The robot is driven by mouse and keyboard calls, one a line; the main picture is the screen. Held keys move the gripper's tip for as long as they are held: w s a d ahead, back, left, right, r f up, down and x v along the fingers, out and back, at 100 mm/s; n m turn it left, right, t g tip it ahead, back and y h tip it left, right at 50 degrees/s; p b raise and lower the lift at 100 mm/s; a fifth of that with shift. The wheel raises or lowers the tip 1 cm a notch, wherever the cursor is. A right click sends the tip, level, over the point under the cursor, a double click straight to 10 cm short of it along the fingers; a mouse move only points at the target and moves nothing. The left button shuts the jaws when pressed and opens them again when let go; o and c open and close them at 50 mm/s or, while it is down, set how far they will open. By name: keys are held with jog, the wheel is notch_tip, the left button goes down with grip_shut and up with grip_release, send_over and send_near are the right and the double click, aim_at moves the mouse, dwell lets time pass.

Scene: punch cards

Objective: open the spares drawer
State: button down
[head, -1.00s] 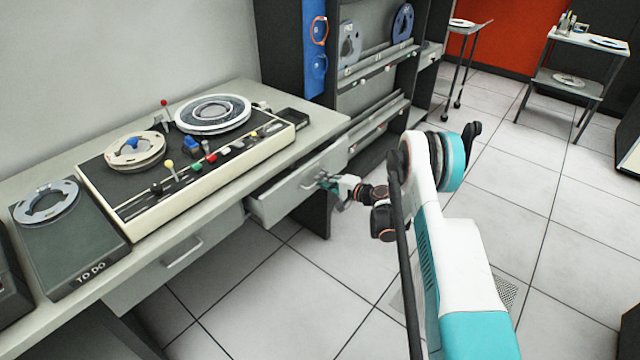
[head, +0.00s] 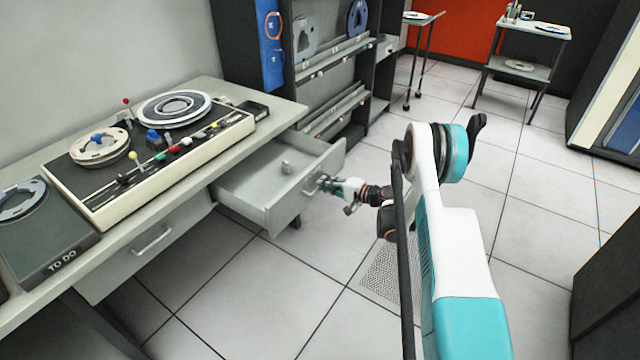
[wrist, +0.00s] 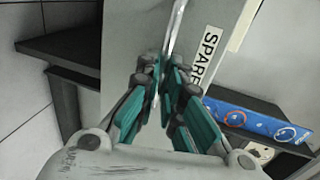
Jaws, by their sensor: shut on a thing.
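The spares drawer (head: 262,190) is pulled well out from under the right end of the bench in the head view. A small pale object (head: 287,167) lies inside it. My gripper (head: 326,184) is at the drawer front and shut on its handle (head: 313,186). In the wrist view, the teal fingers of my gripper (wrist: 163,85) close around the metal bar handle (wrist: 174,35). A white label reading "SPARE" (wrist: 206,55), its end hidden by a finger, is on the drawer front (wrist: 130,30).
A tape machine (head: 150,150) and a "TO DO" tray (head: 45,235) stand on the bench (head: 285,108). A second drawer (head: 150,245) to the left is shut. A rack (head: 335,85) stands behind the open drawer. The tiled floor (head: 290,300) in front is clear.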

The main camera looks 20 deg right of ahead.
jog(key=shift+s, duration=0.1)
jog(key=c, duration=1.7)
grip_release()
jog(key=shift+d, duration=0.1)
jog(key=v, duration=1.1)
jog(key=shift+s+d, duration=0.25)
jog(key=shift+s, duration=0.1)
